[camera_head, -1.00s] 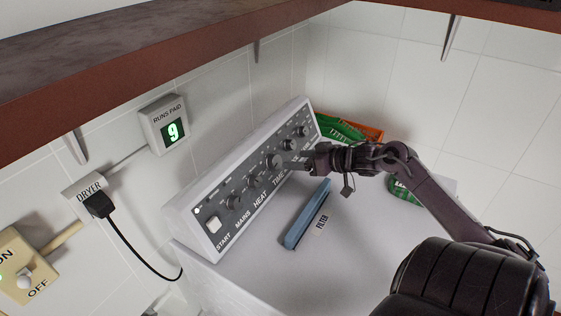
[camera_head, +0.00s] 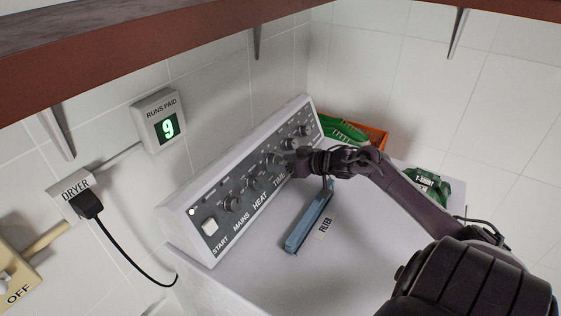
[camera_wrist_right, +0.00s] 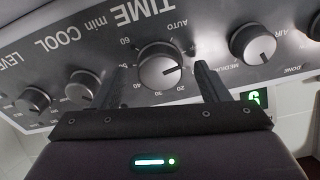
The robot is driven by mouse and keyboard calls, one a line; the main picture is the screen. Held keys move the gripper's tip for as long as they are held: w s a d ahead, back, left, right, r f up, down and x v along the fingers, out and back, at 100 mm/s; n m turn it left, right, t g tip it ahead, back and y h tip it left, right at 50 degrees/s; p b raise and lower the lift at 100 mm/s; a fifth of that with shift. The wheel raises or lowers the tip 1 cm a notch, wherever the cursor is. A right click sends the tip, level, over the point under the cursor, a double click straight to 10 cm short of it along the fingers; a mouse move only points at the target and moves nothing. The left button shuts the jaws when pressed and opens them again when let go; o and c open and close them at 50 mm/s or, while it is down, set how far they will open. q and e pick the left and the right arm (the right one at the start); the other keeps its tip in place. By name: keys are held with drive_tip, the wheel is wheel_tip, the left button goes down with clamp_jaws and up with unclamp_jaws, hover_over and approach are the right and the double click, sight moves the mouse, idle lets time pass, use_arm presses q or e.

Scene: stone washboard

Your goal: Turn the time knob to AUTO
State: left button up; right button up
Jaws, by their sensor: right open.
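The time knob (camera_wrist_right: 160,66) is a round silver-grey dial under the word TIME, which appears upside down in the right wrist view. AUTO is printed on the far side of the knob, and the minute numbers run around its left and near sides. I cannot read its pointer surely. In the head view the time knob (camera_head: 270,159) is partly beside my gripper's tip. My right gripper (camera_head: 291,164) is open, with one finger on each side of the knob; contact is unclear. The fingers also show in the right wrist view (camera_wrist_right: 160,76). My left gripper is out of view.
Other knobs sit close by on the sloped panel (camera_head: 190,233), including the heat knob (camera_head: 252,183) and mains knob (camera_head: 232,204). A blue filter (camera_head: 309,218) lies on the dryer top. Behind stands an orange crate (camera_head: 377,137). A shelf (camera_head: 150,50) hangs above.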

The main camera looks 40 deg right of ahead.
drive_tip(key=shift+w+a+f, duration=0.15)
drive_tip(key=shift+w+f, duration=0.1)
drive_tip(key=shift+w, duration=0.3)
drive_tip(key=shift+c, duration=0.2)
drive_tip(key=c, duration=0.9)
drive_tip(key=shift+c, duration=0.2)
drive_tip(key=shift+n, duration=0.4)
drive_tip(key=n, duration=0.3)
drive_tip(key=shift+n+b, duration=0.3)
drive_tip(key=shift+b, duration=0.05)
drive_tip(key=shift+n+y+b, duration=0.3)
drive_tip(key=shift+n+b, duration=0.1)
drive_tip(key=shift+n, duration=1.4)
